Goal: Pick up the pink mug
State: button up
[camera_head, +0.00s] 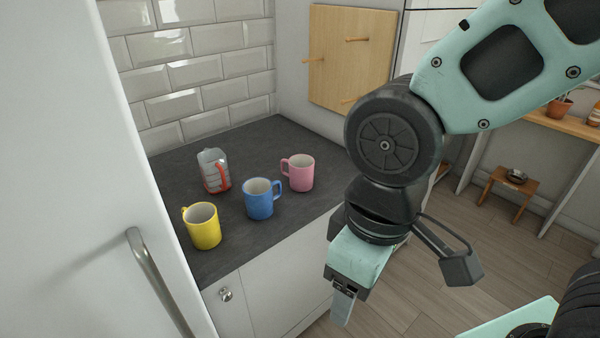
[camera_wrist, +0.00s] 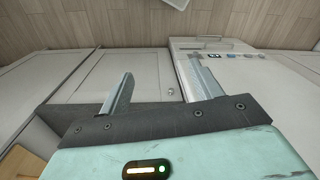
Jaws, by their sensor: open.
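The pink mug (camera_head: 301,173) stands upright on the slate worktop (camera_head: 240,149), near its right front edge. Its handle points left toward the back. A blue mug (camera_head: 259,199) stands left of it and nearer, with its handle to the right, close to the pink mug. My gripper (camera_head: 343,306) hangs beyond the worktop's front edge, over the floor side, lower right of the mugs and apart from them. In the wrist view my gripper (camera_wrist: 160,90) is open, with nothing between its fingers. The mugs do not show in the wrist view.
A white door (camera_head: 100,200) with a metal handle fills the left side. A wooden peg board (camera_head: 350,55) is at the back wall. Wooden floor (camera_head: 410,270) lies right of the cabinet.

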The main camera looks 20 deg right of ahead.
aim_at(296, 171)
jog(key=i+z, duration=0.3)
jog(key=i, duration=0.75)
